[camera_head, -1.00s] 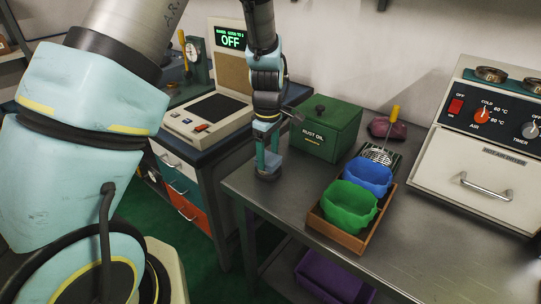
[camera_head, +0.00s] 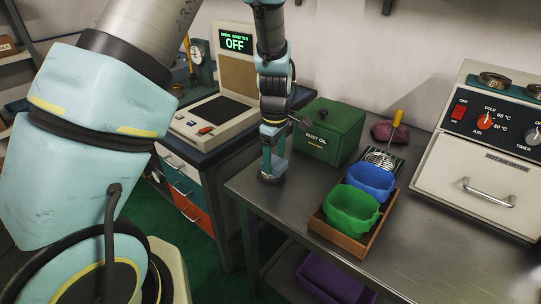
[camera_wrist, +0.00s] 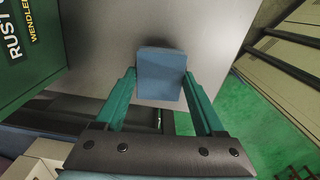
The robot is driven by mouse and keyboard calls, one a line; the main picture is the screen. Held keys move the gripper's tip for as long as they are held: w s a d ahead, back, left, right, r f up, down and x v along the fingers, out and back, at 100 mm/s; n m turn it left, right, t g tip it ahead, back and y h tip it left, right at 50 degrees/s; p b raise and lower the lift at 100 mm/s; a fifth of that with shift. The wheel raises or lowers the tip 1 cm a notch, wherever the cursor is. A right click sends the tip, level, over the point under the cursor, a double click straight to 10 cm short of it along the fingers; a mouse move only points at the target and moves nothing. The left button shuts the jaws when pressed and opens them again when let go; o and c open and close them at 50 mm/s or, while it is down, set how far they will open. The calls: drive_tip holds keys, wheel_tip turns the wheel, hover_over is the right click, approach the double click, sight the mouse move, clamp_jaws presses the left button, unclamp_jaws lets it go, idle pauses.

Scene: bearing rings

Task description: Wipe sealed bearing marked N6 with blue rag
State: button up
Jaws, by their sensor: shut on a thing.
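My gripper (camera_head: 272,164) points down at the left end of the metal bench, left of the green rust oil box. In the wrist view my gripper (camera_wrist: 159,78) is shut on a flat grey-blue block, which looks like the folded blue rag (camera_wrist: 162,70). A dark grey round thing (camera_head: 270,179) shows on the bench right under the fingers in the head view. It may be the bearing, but no N6 mark is readable. In the wrist view the rag and fingers hide what lies beneath; whether the rag touches it I cannot tell.
The rust oil box (camera_head: 332,132) stands close to the right of my gripper. A wooden tray (camera_head: 352,248) holds a green bin (camera_head: 351,211) and a blue bin (camera_head: 371,180). An air oven (camera_head: 490,150) stands at right. The bench front left is bare.

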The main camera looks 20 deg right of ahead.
sight(275, 163)
drive_tip(key=shift+s+d, duration=0.15)
drive_tip(key=shift+s, duration=0.15)
wheel_tip(275, 163, up, 6)
drive_tip(key=p, duration=0.5)
drive_tip(key=shift+r+p, duration=0.1)
drive_tip(key=shift+p, duration=0.2)
drive_tip(key=shift+w, duration=0.1)
